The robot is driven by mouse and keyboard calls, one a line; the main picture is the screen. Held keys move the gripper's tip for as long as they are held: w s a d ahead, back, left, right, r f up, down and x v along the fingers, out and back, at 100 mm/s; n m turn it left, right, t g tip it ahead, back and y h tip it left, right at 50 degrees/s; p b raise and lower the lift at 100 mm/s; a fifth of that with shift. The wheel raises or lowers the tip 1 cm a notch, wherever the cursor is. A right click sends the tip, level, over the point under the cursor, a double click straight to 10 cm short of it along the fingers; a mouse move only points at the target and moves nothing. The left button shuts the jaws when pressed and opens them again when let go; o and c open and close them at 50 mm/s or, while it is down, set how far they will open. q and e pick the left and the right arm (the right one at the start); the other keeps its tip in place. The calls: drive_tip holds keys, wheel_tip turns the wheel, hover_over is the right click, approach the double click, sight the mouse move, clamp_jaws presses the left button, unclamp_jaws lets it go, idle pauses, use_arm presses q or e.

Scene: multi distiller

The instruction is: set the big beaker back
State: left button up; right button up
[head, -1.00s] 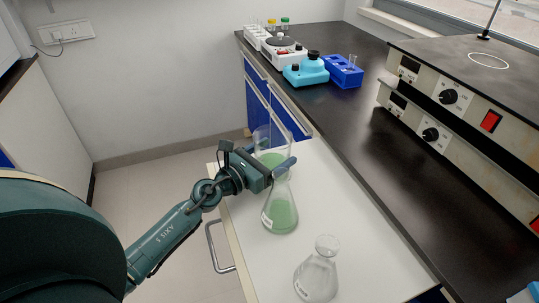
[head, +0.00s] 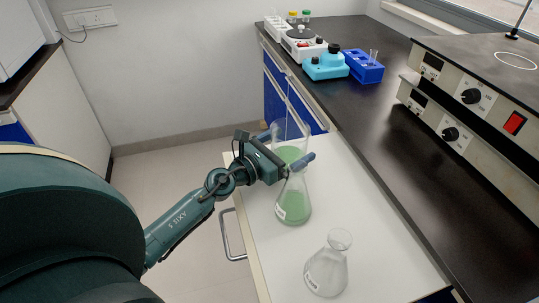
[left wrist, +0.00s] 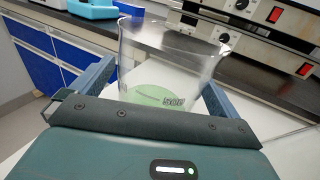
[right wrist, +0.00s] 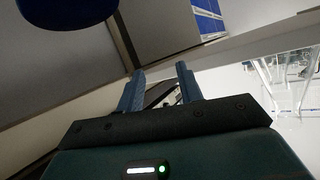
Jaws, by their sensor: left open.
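The big beaker (head: 290,135) is clear glass with green liquid in the bottom. It appears to stand upright on the white surface (head: 376,230), behind a conical flask of green liquid (head: 294,204). My left gripper (head: 288,148) is open, with one finger on each side of the beaker. In the left wrist view the beaker (left wrist: 168,58) is between the spread fingers, with its rim tilted in the picture. The flask and gripper hide part of it in the head view. My right gripper (right wrist: 160,85) shows only in the right wrist view, with its fingers apart and nothing between them.
A clear conical flask (head: 327,272) stands at the front of the white surface. The dark bench (head: 385,130) along the right carries a blue rack (head: 364,68), a light-blue device (head: 325,64) and stacked grey units with dials (head: 470,95). The white surface right of the flasks is bare.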

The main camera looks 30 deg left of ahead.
use_arm(q)
drive_tip(key=b+v, duration=0.1)
drive_tip(key=v, duration=0.2)
drive_tip(key=b+v, duration=0.1)
drive_tip(key=v, duration=0.3)
drive_tip(key=b+v, duration=0.1)
drive_tip(key=v, duration=0.2)
drive_tip(key=shift+s+a+f, duration=0.15)
drive_tip(key=shift+s+f, duration=0.1)
drive_tip(key=shift+s+a+r+b, duration=0.2)
drive_tip(key=shift+s+b, duration=0.15)
drive_tip(key=shift+s, duration=0.15)
use_arm(e)
drive_tip(key=shift+s+d+r+t, duration=0.2)
drive_tip(key=shift+s+d+t, duration=0.05)
drive_tip(key=shift+d+t, duration=0.2)
drive_tip(key=shift+s+d+r+t, duration=0.15)
drive_tip(key=shift+s+d+t, duration=0.05)
drive_tip(key=shift+d+t, duration=0.2)
drive_tip(key=shift+a+f, duration=0.1)
drive_tip(key=shift+a, duration=0.05)
